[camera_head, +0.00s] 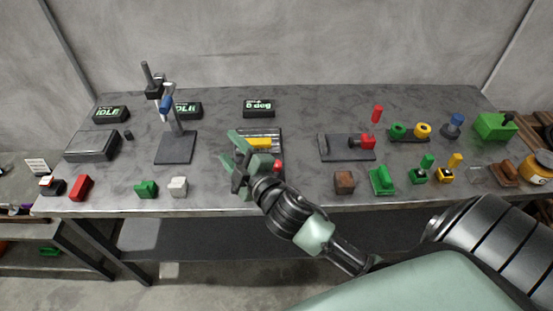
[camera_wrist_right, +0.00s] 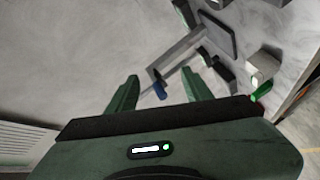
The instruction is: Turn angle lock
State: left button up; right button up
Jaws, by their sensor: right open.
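The angle lock appears to be the dark plate (camera_head: 274,131) with a yellow bar (camera_head: 260,142) near the middle of the bench. A red knob (camera_head: 277,164) shows at its front right. A display reading "0 deg" (camera_head: 258,106) stands behind it. My right gripper (camera_head: 231,149) is open and appears empty, in front of the plate's left side, and hides part of it. In the wrist view its two fingers (camera_wrist_right: 160,90) are apart, with the stand's blue part seen beyond them. I cannot tell whether the gripper touches the lock. My left gripper is not in view.
A stand with a blue-handled clamp (camera_head: 166,104) rises on the left. A plate with a red-ended part (camera_head: 340,148) lies to the right. Several small coloured items crowd the right end.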

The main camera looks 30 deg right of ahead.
jog(key=a+r+n+g+y, duration=0.2)
jog(key=a+r+n+y, duration=0.5)
jog(key=n, duration=0.5)
jog(key=a+r+n+g+y, duration=0.2)
jog(key=a+r+n+y, duration=0.3)
jog(key=a+n+y, duration=0.55)
jog(key=n+g+h, duration=1.3)
jog(key=n+h, duration=0.5)
send_over(278, 163)
jog(key=f, duration=1.4)
jog(key=shift+w+a+f, duration=0.1)
jog(key=shift+w+a, duration=0.05)
jog(key=shift+a, duration=0.1)
jog(key=shift+d+f, duration=0.1)
jog(key=shift+d, duration=0.15)
notch_tip(278, 163, down, 6)
jog(key=shift+f+p, duration=0.1)
jog(key=shift+p, duration=1.15)
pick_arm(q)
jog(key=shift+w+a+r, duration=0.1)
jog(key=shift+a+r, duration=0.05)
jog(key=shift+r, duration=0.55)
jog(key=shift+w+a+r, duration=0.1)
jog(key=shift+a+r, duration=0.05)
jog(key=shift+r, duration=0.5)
pick_arm(e)
jog(key=shift+a+f, duration=0.1)
jog(key=shift+f, duration=0.55)
